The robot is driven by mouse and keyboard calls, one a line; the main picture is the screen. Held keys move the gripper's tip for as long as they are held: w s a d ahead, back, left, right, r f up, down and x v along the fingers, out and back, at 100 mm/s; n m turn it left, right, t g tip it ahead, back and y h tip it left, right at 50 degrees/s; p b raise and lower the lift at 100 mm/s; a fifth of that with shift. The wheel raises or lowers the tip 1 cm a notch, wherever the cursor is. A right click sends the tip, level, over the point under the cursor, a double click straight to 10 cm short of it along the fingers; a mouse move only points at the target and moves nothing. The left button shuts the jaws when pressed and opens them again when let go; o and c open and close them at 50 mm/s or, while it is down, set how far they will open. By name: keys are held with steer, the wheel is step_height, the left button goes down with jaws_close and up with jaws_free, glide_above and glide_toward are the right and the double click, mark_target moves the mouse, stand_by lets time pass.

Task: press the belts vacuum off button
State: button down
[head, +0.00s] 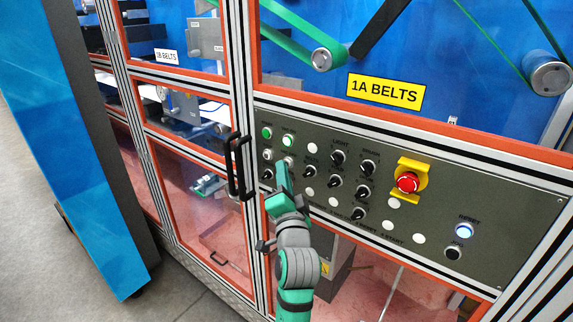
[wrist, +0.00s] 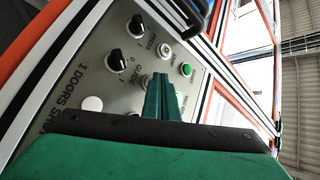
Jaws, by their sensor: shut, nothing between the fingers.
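Several black knobs (head: 338,157) sit right of my gripper. A red emergency stop (head: 408,182) on a yellow plate and a lit reset button (head: 463,231) are further right. A black door handle (head: 238,168) stands out just left of the panel.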

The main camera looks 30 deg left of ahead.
steer(key=shift+w, duration=0.25)
steer(key=shift+s, duration=0.15)
stand_by(0.4)
steer(key=shift+s, duration=0.75)
steer(key=shift+s+a, duration=0.15)
steer(key=shift+s, duration=1.1)
steer(key=shift+s+a, duration=0.1)
steer(key=shift+s, duration=1.1)
